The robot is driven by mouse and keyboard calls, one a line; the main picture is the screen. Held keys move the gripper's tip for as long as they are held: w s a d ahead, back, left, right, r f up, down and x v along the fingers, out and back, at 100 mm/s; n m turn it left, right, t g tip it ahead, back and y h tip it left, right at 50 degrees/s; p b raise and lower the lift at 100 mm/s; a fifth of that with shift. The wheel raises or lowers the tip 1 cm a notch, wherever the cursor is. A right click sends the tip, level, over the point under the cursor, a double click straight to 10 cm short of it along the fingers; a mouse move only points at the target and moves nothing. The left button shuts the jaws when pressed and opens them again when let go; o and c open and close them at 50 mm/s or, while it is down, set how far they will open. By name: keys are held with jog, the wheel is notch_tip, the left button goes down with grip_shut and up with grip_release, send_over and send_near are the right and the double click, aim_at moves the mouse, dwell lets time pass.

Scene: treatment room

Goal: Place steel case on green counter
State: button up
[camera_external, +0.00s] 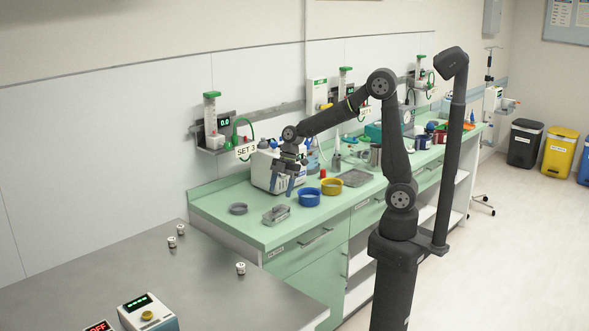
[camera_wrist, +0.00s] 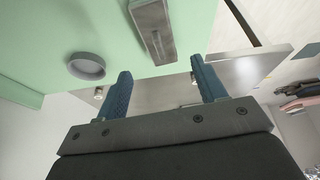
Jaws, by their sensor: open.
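The steel case (camera_external: 276,214), a small grey metal box with a raised part on top, rests on the green counter (camera_external: 310,216) near its front left end. It also shows in the wrist view (camera_wrist: 153,32), at the top middle beyond my fingers. My gripper (camera_external: 282,186) is open and empty, with blue fingers pointing down. It hangs above the counter, apart from the case. In the wrist view my gripper (camera_wrist: 161,68) shows a wide gap between its fingertips, with nothing held between them.
A grey round dish (camera_external: 238,208) lies left of the case. A blue bowl (camera_external: 309,196) and yellow bowl (camera_external: 332,186) stand to its right. A white box (camera_external: 263,170) is behind my gripper. A grey table (camera_external: 130,262) with small jars is at the front left.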

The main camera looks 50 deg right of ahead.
aim_at(274, 208)
jog(key=shift+v, duration=1.25)
jog(key=x, duration=1.2)
jog(key=shift+w+r, duration=0.1)
jog(key=shift+r, duration=1.8)
jog(key=shift+f, duration=0.1)
